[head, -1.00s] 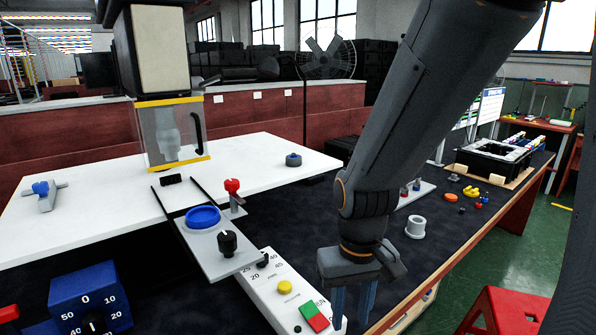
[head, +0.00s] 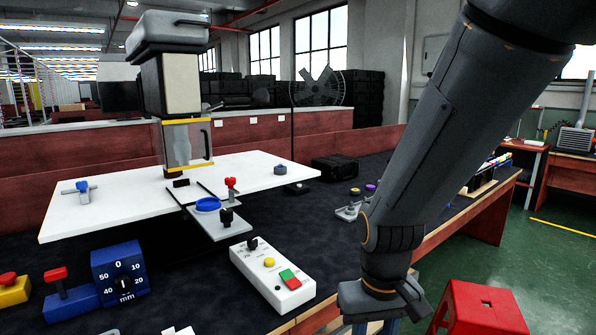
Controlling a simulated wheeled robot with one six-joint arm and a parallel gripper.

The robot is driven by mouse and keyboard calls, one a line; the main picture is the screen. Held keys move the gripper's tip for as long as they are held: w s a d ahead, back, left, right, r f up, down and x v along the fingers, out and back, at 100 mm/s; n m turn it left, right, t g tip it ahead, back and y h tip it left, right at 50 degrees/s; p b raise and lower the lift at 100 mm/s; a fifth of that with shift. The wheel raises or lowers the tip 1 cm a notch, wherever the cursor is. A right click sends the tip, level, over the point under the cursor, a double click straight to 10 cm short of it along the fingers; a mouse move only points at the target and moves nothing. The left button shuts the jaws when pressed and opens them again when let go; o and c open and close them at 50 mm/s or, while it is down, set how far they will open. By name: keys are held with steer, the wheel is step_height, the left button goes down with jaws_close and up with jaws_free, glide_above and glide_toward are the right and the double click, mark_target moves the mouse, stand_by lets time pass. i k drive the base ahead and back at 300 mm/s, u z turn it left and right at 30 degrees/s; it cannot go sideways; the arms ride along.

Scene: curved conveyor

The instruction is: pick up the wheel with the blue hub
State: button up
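A small dark grey wheel with a bluish top (head: 280,169) lies on the right part of the white table surface. It is small in the head view, so its hub shows only roughly. My gripper (head: 375,328) is at the bottom edge, far to the right of the wheel and nearer to me. It points down. Its two blue fingers stand apart, with their tips cut off by the frame edge. I see nothing held between them.
A machine column with a clear guard (head: 187,143) stands on the white table (head: 120,200). A white control box (head: 272,272) with red and green buttons lies in front. A blue dial box (head: 120,272) is at left. A red stool (head: 482,308) stands at lower right.

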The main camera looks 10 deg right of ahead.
mark_target(278, 171)
steer(key=z, duration=0.65)
steer(key=i, duration=1.25)
steer(key=u, duration=0.2)
